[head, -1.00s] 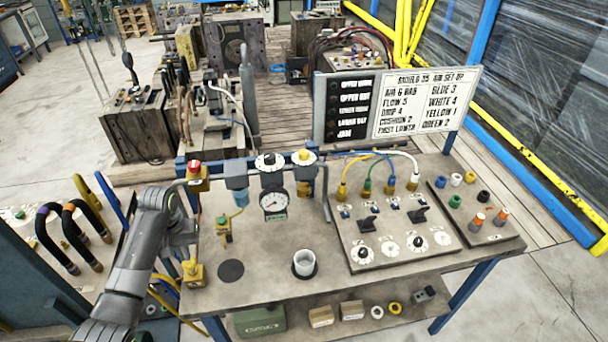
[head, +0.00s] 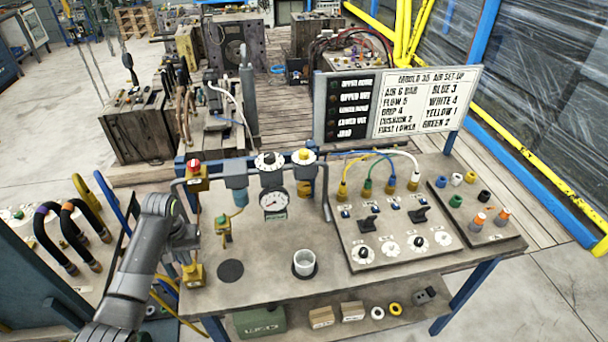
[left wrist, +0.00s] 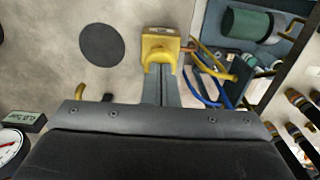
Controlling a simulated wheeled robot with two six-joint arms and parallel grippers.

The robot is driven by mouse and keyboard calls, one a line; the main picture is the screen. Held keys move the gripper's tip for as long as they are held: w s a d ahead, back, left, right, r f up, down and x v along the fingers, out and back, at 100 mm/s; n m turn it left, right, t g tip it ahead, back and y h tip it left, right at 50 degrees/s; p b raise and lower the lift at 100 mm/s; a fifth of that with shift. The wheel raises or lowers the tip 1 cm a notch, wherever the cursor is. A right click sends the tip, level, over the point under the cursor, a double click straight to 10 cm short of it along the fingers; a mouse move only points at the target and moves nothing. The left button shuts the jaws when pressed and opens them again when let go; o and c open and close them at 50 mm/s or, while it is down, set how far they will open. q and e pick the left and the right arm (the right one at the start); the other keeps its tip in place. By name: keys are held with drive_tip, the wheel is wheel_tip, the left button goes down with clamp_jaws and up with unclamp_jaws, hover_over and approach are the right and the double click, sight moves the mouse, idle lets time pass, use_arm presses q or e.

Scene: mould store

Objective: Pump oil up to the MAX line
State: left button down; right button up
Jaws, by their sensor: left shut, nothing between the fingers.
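A yellow block (head: 193,273), which looks like the pump, stands at the left end of the bench; in the left wrist view it shows as a yellow body with a curved front (left wrist: 160,45). My left gripper (head: 187,248) is shut and empty, right at this block; in the left wrist view its fingers (left wrist: 160,92) point at the curved part. I cannot tell whether they touch. A bowl (head: 240,197) hangs under a blue-grey housing on the air line. Its oil level and any MAX line are too small to read. My right gripper is not in view.
A pressure gauge (head: 274,200), a small yellow-green fitting (head: 223,232), a dark round pad (head: 230,271) and a white cup (head: 304,263) are near on the bench. A valve panel (head: 390,236) fills the right side. Hoses (head: 75,235) stand at the left.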

use_arm(q)
drive_tip(key=shift+s+f, duration=0.1)
drive_tip(key=shift+f, duration=0.65)
drive_tip(key=shift+r, duration=0.1)
drive_tip(key=shift+r+p, duration=1)
drive_tip(key=shift+p, duration=0.1)
drive_tip(key=shift+r, duration=0.85)
